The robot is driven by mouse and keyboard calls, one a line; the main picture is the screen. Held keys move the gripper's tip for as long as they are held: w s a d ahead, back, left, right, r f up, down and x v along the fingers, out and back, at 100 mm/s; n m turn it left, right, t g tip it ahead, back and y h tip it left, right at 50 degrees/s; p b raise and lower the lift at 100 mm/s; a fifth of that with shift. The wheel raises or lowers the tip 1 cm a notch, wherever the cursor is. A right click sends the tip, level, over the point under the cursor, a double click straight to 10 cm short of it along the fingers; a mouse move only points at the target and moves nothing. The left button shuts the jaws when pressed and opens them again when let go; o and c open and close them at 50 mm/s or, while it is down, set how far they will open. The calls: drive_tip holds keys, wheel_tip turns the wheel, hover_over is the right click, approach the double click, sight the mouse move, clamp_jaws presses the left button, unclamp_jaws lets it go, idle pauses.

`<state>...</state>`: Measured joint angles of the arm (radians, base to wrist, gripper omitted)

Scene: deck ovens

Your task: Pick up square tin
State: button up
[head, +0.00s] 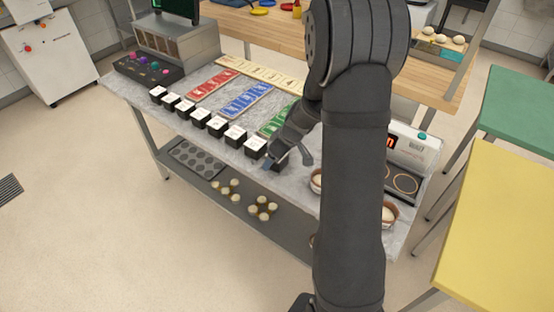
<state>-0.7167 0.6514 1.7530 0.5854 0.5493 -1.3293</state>
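Several small black square tins with white tops stand in a slanting row along the near edge of the grey counter, from the far-left tin (157,93) to the near-right tin (255,147). My gripper (289,162) is low over the counter, just right of the near-right tin. Its two fingers look spread apart, and I see nothing held between them. My arm hides the counter to the right of the gripper, so another tin there cannot be ruled out. I cannot tell whether a finger touches the near-right tin.
Red (210,84), blue (245,100) and green (279,119) racks lie behind the tins. Round bowls (390,214) and a scale (402,180) are at right. A lower shelf holds a muffin pan (196,158) and dough balls (263,208). Yellow (500,230) and green tables stand right.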

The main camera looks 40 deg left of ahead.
drive_tip(key=c, duration=1.2)
drive_tip(key=shift+r, duration=0.15)
drive_tip(key=shift+r, duration=0.5)
wheel_tip(320, 180, up, 3)
drive_tip(key=shift+f, duration=0.15)
drive_tip(key=w+d+r, duration=0.1)
drive_tip(key=d+r, duration=0.1)
drive_tip(key=d, duration=0.1)
drive_tip(key=w+d+r, duration=0.1)
drive_tip(key=d+r, duration=0.1)
drive_tip(key=d, duration=0.2)
drive_tip(key=w+d+r, duration=0.1)
drive_tip(key=d+r, duration=0.2)
drive_tip(key=d, duration=0.1)
drive_tip(key=shift+d+r, duration=0.1)
drive_tip(key=shift+d, duration=0.05)
